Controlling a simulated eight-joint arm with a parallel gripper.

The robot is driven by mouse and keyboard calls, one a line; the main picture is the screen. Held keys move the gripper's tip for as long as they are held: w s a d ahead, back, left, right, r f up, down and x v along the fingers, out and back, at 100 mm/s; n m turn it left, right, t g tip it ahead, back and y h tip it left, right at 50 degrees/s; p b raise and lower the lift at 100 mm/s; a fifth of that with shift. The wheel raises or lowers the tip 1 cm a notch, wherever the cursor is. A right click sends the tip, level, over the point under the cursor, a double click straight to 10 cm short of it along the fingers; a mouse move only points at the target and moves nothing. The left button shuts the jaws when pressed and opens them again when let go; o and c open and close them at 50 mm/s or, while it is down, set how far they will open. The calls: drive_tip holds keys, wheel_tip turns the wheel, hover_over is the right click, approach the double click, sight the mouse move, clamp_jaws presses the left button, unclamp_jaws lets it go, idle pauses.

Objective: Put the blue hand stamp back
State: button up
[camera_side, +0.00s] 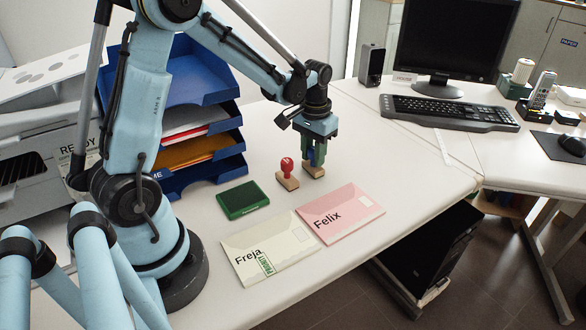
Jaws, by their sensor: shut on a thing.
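My gripper (314,154) points down over the desk, just right of the red stamp. It is shut on the blue hand stamp (313,169), whose wooden base shows below the fingers. The blue handle is mostly hidden between the fingers. The base looks at or very near the desk top; I cannot tell whether it touches. The red hand stamp (287,175) stands upright on its wooden base close to the left.
A green ink pad (243,199) lies left of the stamps. A cream envelope marked Freja (265,252) and a pink one marked Felix (341,214) lie in front. Blue stacked trays (205,90) stand behind left. The desk right of the stamps is clear; a keyboard (450,112) lies farther back.

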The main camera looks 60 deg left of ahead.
sight(313, 149)
drive_tip(key=shift+f, duration=0.1)
drive_tip(key=o, duration=0.9)
drive_tip(key=shift+c, duration=0.2)
wheel_tip(313, 149, up, 12)
drive_tip(key=s+d+m+t, duration=0.3)
drive_tip(key=s+d+t, duration=0.4)
drive_tip(key=s+d, duration=0.3)
drive_tip(key=shift+d+f, duration=0.15)
drive_tip(key=shift+f, duration=0.3)
drive_tip(key=shift+s, duration=0.1)
